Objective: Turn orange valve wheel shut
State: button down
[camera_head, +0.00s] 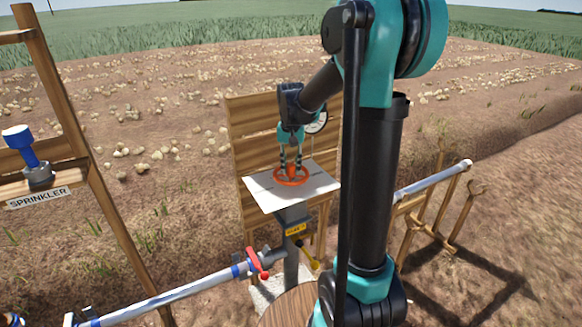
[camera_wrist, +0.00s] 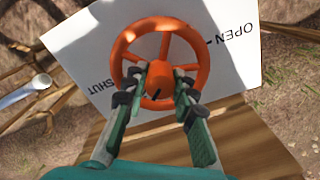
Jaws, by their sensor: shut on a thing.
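The orange valve wheel (camera_head: 291,179) lies flat above a white plate (camera_head: 262,192) at the middle of the head view. In the wrist view the wheel (camera_wrist: 168,30) fills the upper middle, with its hub between my fingers. The plate (camera_wrist: 105,62) there reads OPEN at the right and SHUT at the left. A small dark pointer mark shows near the hub, toward the lower left. My gripper (camera_head: 291,166) comes down on the wheel from above. In the wrist view my gripper (camera_wrist: 163,85) is shut on the wheel's hub, a finger on each side.
A wooden board (camera_head: 262,130) with a round gauge (camera_head: 316,122) stands behind the wheel. Below are a red lever (camera_head: 256,262), a yellow handle (camera_head: 307,254) and a silver pipe (camera_head: 165,299). A blue-capped sprinkler (camera_head: 27,152) stands on a wooden rack at left. Another pipe (camera_head: 433,179) rests on stands at right.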

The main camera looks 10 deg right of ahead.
aim_at(291, 164)
jog(key=m, duration=0.4)
jog(key=shift+m, duration=1.9)
jog(key=c, duration=1.2)
grip_release()
notch_tip(291, 164, up, 12)
